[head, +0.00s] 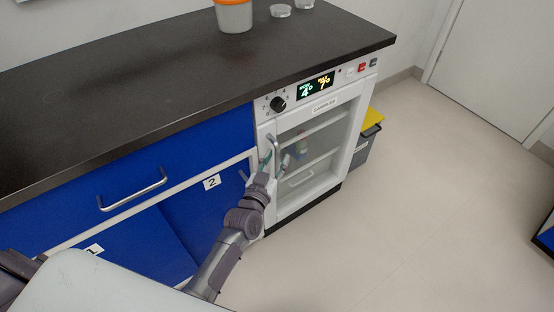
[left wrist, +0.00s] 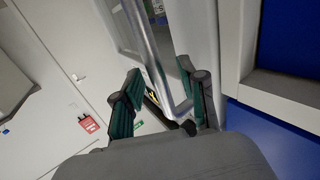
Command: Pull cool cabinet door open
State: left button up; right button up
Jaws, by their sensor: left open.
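The cool cabinet (head: 354,135) is white, with a glass door (head: 318,148) that looks closed, set under the dark counter. Its upright metal bar handle (head: 275,147) is on the door's left side. My left gripper (head: 267,158) is at this handle, in front of the door. In the left wrist view the handle (left wrist: 163,62) runs between the two green-padded fingers of the open gripper (left wrist: 158,78). The fingers are apart, and I cannot tell whether either touches the bar. My right gripper is not in view.
Blue cabinets (head: 190,150) with a drawer handle (head: 133,190) stand left of the cool cabinet. An orange-topped container (head: 234,16) is on the counter (head: 150,75).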

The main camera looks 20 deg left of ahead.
pick_arm(q)
jog(key=shift+w, duration=0.4)
jog(key=shift+c, duration=0.3)
grip_shut()
